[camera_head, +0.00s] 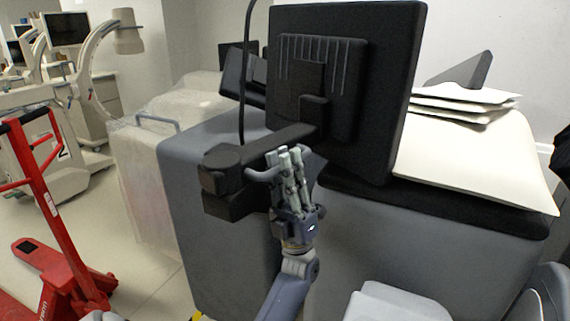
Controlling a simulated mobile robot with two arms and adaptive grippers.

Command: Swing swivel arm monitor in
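The black monitor (395,85) is seen from behind, upright and slightly tilted, above the grey cart. Its swivel arm (262,147) runs from the back mount down left to a thick black joint block (222,170). My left gripper (280,160) is in front of the swivel arm, its pale fingers pointing up and overlapping the arm's lower side in the picture. Whether they touch or grip it I cannot tell. The fingers hide part of the arm and the cart edge. My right gripper does not show clearly.
The grey cart (205,205) fills the middle, with pale folded sheets (470,150) on its right top. A plastic-covered cart (140,175) stands at left behind it. A red pallet jack (65,225) stands at far left. Clear floor (140,270) lies between them.

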